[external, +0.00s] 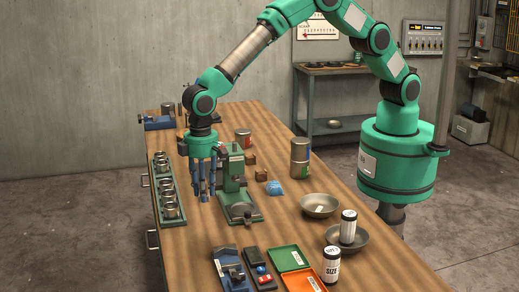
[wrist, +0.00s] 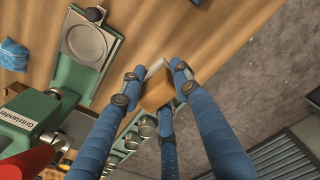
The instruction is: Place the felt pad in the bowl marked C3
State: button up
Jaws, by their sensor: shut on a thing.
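My gripper (external: 203,190) has blue fingers pointing down over the left part of the workbench, between a rack of cups and a green machine. In the wrist view its fingers are closed around a small tan block-like thing (wrist: 157,92) with a pale grey edge. I cannot tell for sure whether it is the felt pad. In the external view the fingers hide it. No C3 mark is readable.
The green machine (external: 235,180) stands right beside my gripper. The cup rack (external: 172,212) lies along the left edge. Green (external: 288,257) and orange (external: 303,281) trays and a black-and-white can (external: 331,266) are in front. A blue crumpled thing (external: 274,188) lies mid-bench.

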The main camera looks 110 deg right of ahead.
jog(key=r, duration=0.2)
jog(key=shift+s+r, duration=0.25)
jog(key=shift+r, duration=0.15)
jog(key=s+d+r+n+b, duration=0.1)
jog(key=s+b, duration=0.1)
jog(key=s, duration=1)
jog(key=s+d+r+b, duration=0.1)
jog(key=s+r+b, duration=0.1)
jog(key=s, duration=1)
jog(key=s+d+r+n+b, duration=0.1)
jog(key=s+b, duration=0.1)
jog(key=s, duration=1.1)
jog(key=s+d+f+b, duration=0.1)
jog(key=s+d+f, duration=0.1)
jog(key=s, duration=0.7)
jog(key=s+d+f+b, duration=0.2)
jog(key=s+d, duration=0.1)
jog(key=s, duration=0.5)
notch_tip(320, 180, down, 9)
jog(key=shift+r, duration=0.15)
jog(key=b, duration=0.1)
send_over(320, 210)
jog(key=shift+f, duration=0.7)
